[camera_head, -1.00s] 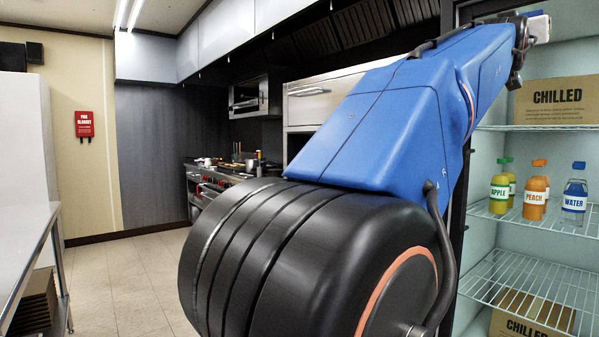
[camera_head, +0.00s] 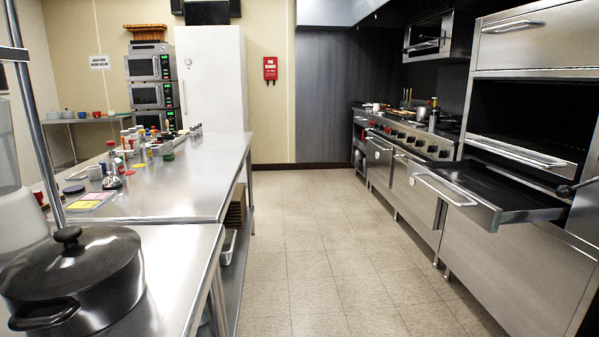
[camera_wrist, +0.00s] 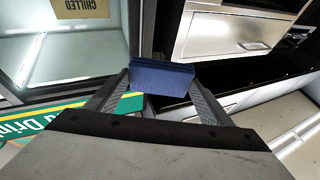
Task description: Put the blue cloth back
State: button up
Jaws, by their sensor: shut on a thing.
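My gripper (camera_wrist: 161,88) shows in the wrist view with its two dark fingers on either side of the blue cloth (camera_wrist: 162,77). It is shut on the cloth, which looks like a small folded dark blue bundle between the fingertips. The cloth hangs in the air, apart from any surface that I can see. Neither my gripper nor the cloth is in the head view.
A pulled-out drawer (camera_head: 515,211) juts into the aisle at the right. A steel counter (camera_head: 185,195) with several bottles runs along the left, with a black pot (camera_head: 75,280) in front. The floor (camera_head: 300,255) between is clear. A chilled cabinet (camera_wrist: 55,50) shows in the wrist view.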

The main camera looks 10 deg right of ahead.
jog(key=w+a+f+n+t+y, duration=0.4)
jog(key=w+a+f+y, duration=0.3)
jog(key=w+a+f, duration=0.6)
jog(key=w+a+f+n+t+y, duration=0.5)
jog(key=w+a+f, duration=0.9)
jog(key=w+f, duration=1.6)
jog(key=w+a+f+n+t+y, duration=0.4)
jog(key=w+a+f+y, duration=0.5)
jog(key=w+f, duration=1.3)
jog(key=a+f+t, duration=0.1)
jog(key=a+f, duration=0.4)
jog(key=f, duration=0.2)
jog(key=shift+f+n, duration=0.3)
jog(key=shift+f, duration=0.1)
